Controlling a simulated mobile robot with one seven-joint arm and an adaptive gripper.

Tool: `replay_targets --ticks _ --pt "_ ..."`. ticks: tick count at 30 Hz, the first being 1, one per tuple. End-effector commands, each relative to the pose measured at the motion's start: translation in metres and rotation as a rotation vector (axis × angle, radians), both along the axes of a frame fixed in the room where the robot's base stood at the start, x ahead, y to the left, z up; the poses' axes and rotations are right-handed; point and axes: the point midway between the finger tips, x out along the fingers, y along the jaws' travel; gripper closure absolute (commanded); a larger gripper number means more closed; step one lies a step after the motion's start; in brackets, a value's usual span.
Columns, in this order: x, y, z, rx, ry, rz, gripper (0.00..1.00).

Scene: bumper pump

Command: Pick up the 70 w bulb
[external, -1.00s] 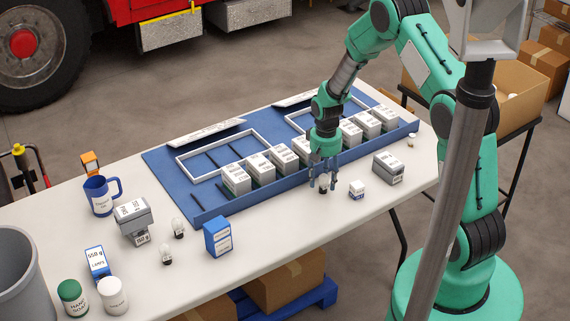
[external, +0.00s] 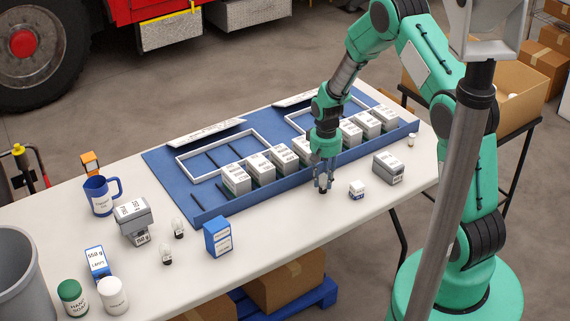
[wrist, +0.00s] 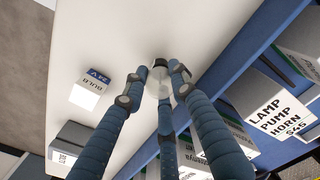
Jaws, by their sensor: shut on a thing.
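My gripper (external: 323,186) points down at the table near its front edge, right of the blue box. In the wrist view its three fingers (wrist: 154,88) are closed in around a small clear bulb (wrist: 160,64) with a dark base. Its base stands on or just above the white table; the fingers hide most of the glass in the external view. No wattage is readable on it. Two more clear bulbs stand upright at the left, one rear (external: 178,227) and one front (external: 166,255).
A small white-and-blue bulb box (external: 357,190) stands just right of my gripper, and a grey box (external: 388,167) beyond it. Behind is a blue tray (external: 215,209) with a row of white-and-grey boxes. A blue-and-white carton (external: 218,237) stands to the left.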

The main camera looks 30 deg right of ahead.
Motion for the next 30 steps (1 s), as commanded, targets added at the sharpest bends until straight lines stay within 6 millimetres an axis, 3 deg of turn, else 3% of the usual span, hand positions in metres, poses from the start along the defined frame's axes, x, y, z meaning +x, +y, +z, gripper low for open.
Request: replay_targets --ticks 8,17,30 --pt "0.0 0.0 0.005 0.0 -0.001 0.0 0.96" --pt "0.001 0.0 0.038 -0.001 -0.002 0.0 0.96" --pt "-0.084 0.011 0.045 0.0 0.0 0.0 0.96"
